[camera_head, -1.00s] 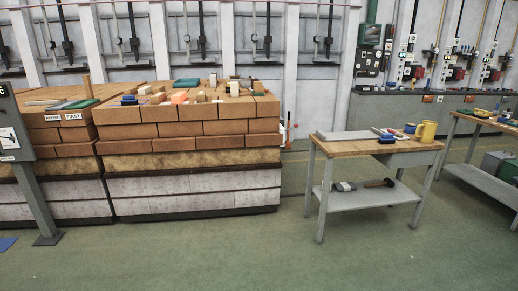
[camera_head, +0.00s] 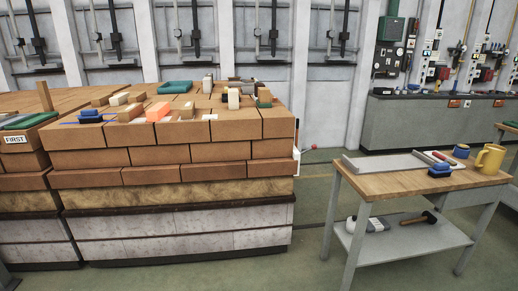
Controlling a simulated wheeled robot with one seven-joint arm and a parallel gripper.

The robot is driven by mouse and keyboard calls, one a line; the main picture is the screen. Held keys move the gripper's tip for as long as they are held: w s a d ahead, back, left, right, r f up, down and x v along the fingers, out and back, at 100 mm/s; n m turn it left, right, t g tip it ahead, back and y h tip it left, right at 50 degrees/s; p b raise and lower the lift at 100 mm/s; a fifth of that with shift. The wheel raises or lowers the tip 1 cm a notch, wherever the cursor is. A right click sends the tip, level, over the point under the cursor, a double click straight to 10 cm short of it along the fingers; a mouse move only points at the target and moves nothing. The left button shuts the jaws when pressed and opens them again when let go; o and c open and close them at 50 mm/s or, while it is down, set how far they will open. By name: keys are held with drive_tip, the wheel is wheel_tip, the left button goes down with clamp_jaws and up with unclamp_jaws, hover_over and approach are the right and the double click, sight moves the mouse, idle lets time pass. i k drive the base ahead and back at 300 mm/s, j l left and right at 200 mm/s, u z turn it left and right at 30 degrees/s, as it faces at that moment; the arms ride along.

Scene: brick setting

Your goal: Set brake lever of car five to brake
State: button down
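A car loaded with stacked orange bricks (camera_head: 160,155) stands at the left of centre, on a white-and-brown base (camera_head: 180,230). A second brick-loaded car (camera_head: 25,185) stands against its left side, cut by the picture's edge. I cannot read a car number on either. A thin upright light-coloured part (camera_head: 297,158) shows at the right end of the nearer car, with a small red spot (camera_head: 313,147) beyond it. I cannot tell whether either belongs to a brake lever. My gripper is not in view.
A workbench (camera_head: 400,183) stands at the right, with a yellow mug (camera_head: 489,158), a blue-topped brush-like item (camera_head: 440,170) and a hammer (camera_head: 430,217) on its lower shelf. Green floor (camera_head: 315,215) runs between car and bench. A grey counter (camera_head: 430,120) stands behind.

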sight(314, 147)
drive_tip(key=i, duration=2.95)
drive_tip(key=z, duration=0.45)
